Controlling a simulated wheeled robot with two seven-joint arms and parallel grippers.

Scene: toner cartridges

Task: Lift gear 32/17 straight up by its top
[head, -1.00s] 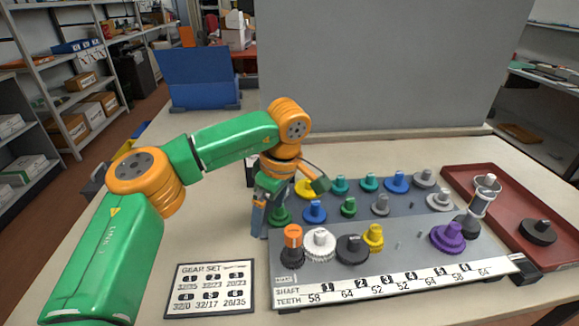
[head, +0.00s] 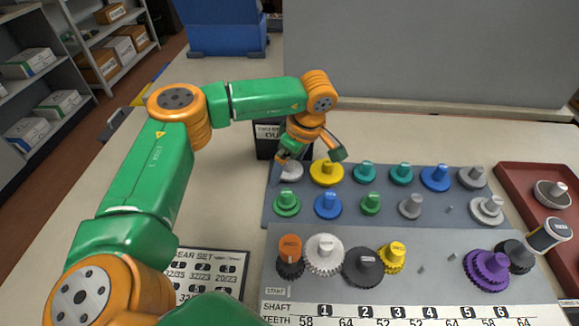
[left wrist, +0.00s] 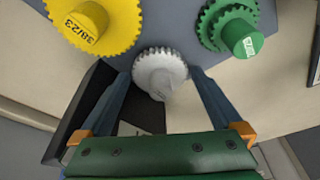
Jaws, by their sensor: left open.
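A light grey toothed gear (head: 290,171) with a top stub stands at the back left corner of the grey peg board (head: 465,208). I cannot read a number on it. In the left wrist view the same grey gear (left wrist: 160,72) lies between the fingertips of my left gripper (left wrist: 163,76), with its stub pointing toward the palm. My left gripper (head: 292,165) is open, with its fingers on either side of this gear. I cannot tell whether they touch it. My right gripper is not in view.
A yellow gear marked 38/23 (left wrist: 97,25) and a green gear (left wrist: 232,30) flank the grey one closely. A black box (head: 267,140) stands just behind the board. More gears fill the board. A red tray (head: 515,187) lies at right.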

